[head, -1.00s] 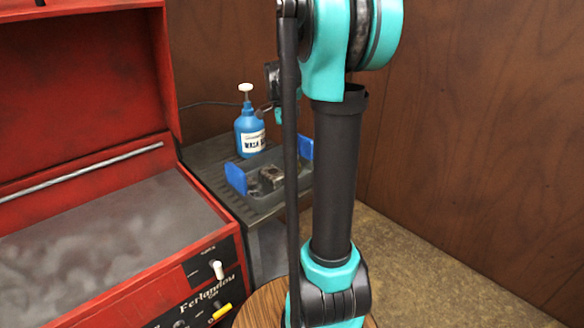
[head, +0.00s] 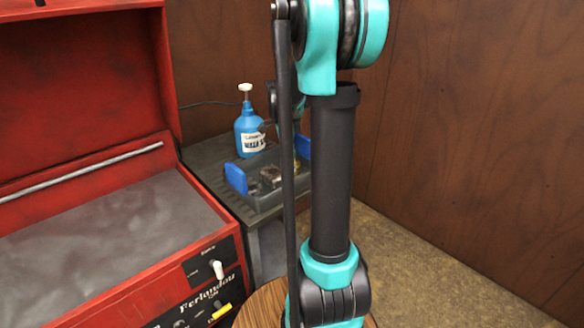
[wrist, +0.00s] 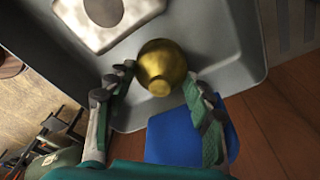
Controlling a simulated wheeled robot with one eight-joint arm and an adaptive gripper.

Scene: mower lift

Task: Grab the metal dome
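The metal dome (wrist: 161,62) is a gold, rounded piece in the grey tray (wrist: 243,60), seen in the wrist view. My gripper (wrist: 158,76) is open, with one fingertip to the left of the dome and one to the right. Gaps show between the fingertips and the dome. I cannot tell how far above the tray the fingertips are. In the head view, my arm hides most of my gripper and the dome cannot be made out clearly.
The tray has blue end handles (head: 236,178) and also holds a square metal part (wrist: 103,10). A blue bottle (head: 249,130) stands behind it on the grey bench. An open red cabinet (head: 95,240) stands to the left. A brown wall (head: 480,120) is on the right.

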